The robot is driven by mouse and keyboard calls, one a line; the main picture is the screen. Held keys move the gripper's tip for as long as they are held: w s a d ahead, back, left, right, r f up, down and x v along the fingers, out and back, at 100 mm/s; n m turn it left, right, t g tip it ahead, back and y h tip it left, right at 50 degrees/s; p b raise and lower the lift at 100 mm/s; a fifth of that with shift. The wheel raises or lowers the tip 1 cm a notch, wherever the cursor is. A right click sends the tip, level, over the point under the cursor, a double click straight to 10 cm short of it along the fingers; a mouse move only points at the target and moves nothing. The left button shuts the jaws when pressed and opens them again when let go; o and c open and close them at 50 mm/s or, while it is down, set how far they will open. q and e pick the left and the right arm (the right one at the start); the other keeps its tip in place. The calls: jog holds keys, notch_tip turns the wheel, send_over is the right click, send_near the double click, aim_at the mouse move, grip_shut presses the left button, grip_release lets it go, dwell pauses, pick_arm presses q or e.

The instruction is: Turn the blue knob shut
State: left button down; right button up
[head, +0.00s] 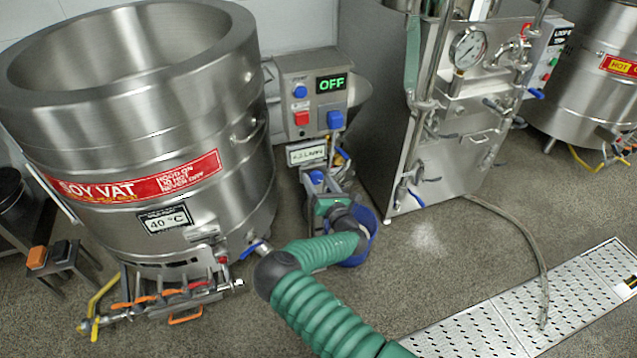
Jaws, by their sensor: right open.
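The mill's control box (289,66) stands in the middle, its display reading OFF. It carries a round blue knob (300,91), a red square button (302,118) and a blue square one (335,119). Below is a small flow display (307,153), with a blue part (317,177) under it; I cannot tell which blue part is the task's knob. My right arm reaches in from the bottom. My right gripper (319,190) is open, small and partly hidden by its own wrist, close to that lower blue part. I cannot tell whether they touch. My left gripper is out of view.
The steel soy vat (205,120) stands at left, with a blue-handled valve (250,250) near its base. A blue bucket (369,245) is behind my forearm. A steel machine (375,110) stands right of the mill. A hose (520,230) crosses the floor to a drain grate (480,335).

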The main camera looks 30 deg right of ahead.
jog(key=shift+c, duration=0.3)
jog(key=shift+a, duration=0.1)
jog(key=c, duration=1.3)
